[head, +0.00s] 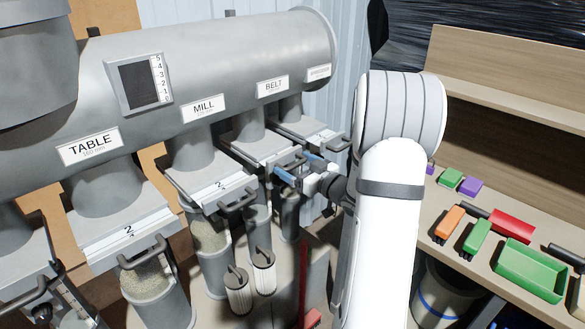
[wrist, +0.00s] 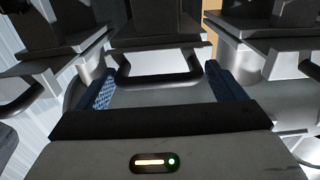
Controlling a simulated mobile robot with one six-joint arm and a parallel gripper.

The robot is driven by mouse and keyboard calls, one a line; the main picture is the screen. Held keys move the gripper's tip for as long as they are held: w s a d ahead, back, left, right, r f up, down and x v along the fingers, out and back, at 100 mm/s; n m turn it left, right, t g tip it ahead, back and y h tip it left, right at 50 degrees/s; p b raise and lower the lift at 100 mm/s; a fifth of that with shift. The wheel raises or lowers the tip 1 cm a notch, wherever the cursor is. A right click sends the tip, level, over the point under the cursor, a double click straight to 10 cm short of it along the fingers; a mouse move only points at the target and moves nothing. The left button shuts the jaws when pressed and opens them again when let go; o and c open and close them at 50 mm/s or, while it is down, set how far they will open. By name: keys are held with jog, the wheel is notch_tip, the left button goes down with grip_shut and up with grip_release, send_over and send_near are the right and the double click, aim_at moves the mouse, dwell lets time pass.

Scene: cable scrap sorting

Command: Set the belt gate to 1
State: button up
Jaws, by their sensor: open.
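The belt gate (head: 258,147) is a grey slide plate under the pipe outlet below the BELT label (head: 272,86). Its number cannot be read, as my gripper covers its front. My gripper (head: 299,166) is open, with blue-padded fingers at the front of this gate. In the wrist view, a dark bar handle (wrist: 158,82) lies between the two fingers, near their tips. The fingers stand to either side of it, with gaps visible. I cannot tell whether the handle is fully within the jaws.
The mill gate (head: 200,187) and table gate (head: 112,230), each marked 2, stand to the left with protruding handles. Another gate (head: 318,131) sits close on the right. A shelf with a green tray (head: 530,270) and coloured pieces is at right.

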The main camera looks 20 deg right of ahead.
jog(key=b+v, duration=0.1)
jog(key=v, duration=0.6)
jog(key=shift+s+d, duration=0.15)
jog(key=shift+s, duration=0.2)
